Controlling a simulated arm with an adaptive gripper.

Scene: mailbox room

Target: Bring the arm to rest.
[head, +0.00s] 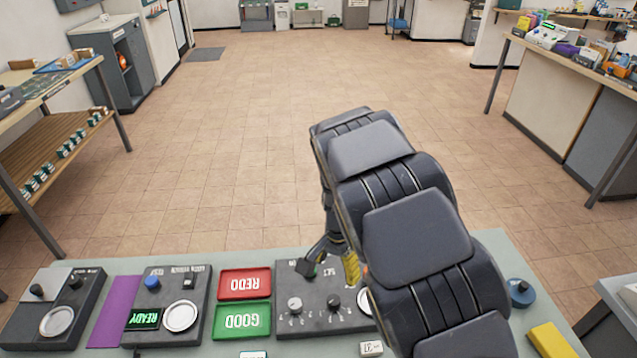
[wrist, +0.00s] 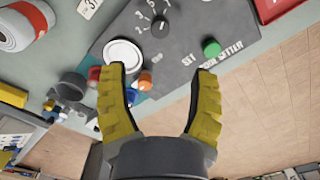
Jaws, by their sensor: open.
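My arm reaches from the lower right over the bench in the head view. My gripper (wrist: 160,75) is open and empty in the wrist view, with its two yellow fingers spread. It hangs over the edge of the dark setter panel (wrist: 185,45). A white round disc (wrist: 123,54), a black knob (wrist: 160,27) and a green button (wrist: 211,48) on that panel lie beyond the fingertips. In the head view my gripper (head: 333,266) is partly hidden behind my arm, above the same panel (head: 315,318).
A red REDO tray (head: 244,282) and a green GOOD tray (head: 241,321) lie left of the panel. A blue round object (head: 522,292) and a yellow block (head: 552,341) are at the right. The tiled floor (head: 230,130) beyond the bench is clear.

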